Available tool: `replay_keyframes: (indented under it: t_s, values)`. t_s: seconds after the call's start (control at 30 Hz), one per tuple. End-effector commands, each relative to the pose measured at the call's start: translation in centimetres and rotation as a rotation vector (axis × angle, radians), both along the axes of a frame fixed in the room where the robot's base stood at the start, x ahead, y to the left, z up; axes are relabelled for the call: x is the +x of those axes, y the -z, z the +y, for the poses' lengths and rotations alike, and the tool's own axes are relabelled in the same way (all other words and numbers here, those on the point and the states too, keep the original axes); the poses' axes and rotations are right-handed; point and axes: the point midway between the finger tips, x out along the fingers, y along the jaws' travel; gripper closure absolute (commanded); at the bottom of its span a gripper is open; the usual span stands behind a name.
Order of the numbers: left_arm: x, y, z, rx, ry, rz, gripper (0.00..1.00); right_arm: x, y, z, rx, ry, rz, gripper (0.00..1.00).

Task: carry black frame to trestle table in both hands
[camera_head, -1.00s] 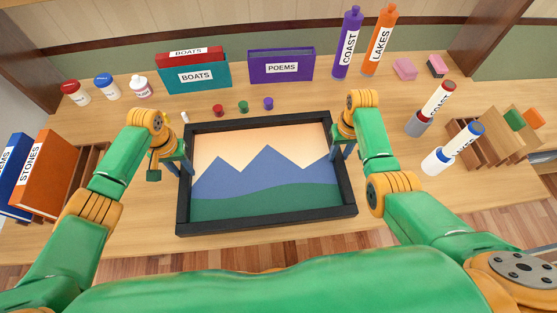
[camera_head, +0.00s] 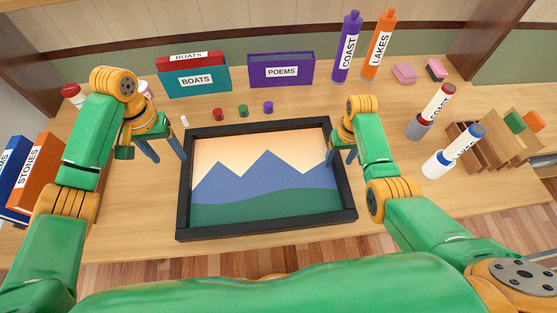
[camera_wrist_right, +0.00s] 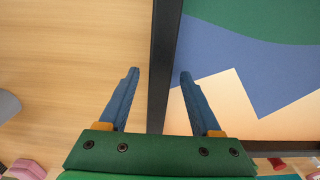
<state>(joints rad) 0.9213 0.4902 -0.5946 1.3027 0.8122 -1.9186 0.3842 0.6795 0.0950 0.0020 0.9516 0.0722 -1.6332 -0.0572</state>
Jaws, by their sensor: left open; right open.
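The black frame (camera_head: 265,229) lies flat on the wooden table (camera_head: 130,235), around a picture of blue mountains and green hills. My left gripper (camera_head: 168,158) is open and empty, raised to the left of the frame's left side and apart from it. My right gripper (camera_head: 342,160) is open over the frame's right side. In the right wrist view the right gripper's blue fingers (camera_wrist_right: 158,75) stand on either side of the frame's black bar (camera_wrist_right: 163,60), with gaps on both sides.
Behind the frame are a teal BOATS box (camera_head: 196,80), a purple POEMS box (camera_head: 281,70) and small coloured caps (camera_head: 243,110). COAST (camera_head: 347,48) and LAKES (camera_head: 381,45) bottles stand at the back right. Orange and blue books (camera_head: 35,172) are left; a wooden rack (camera_head: 500,140) is right.

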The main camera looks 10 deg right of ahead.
Motion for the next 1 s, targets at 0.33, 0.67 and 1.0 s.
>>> replay_keyframes:
  t_s: [0.33, 0.67, 1.0]
  values:
    - [0.0, -0.9, 0.0, 0.001, 0.0, 0.001, 0.35, 0.2, -6.5, 0.0, -0.001, -0.001, -0.01, 0.35]
    - [0.0, -0.9, 0.0, 0.001, 0.0, 0.001, 0.35, 0.1, -10.8, -0.2, -0.005, 0.001, -0.004, 0.35]
    - [0.0, -0.8, 0.0, 0.0, 0.0, 0.0, 0.35, -0.1, -12.0, 0.0, 0.0, 0.0, 0.0, 0.35]
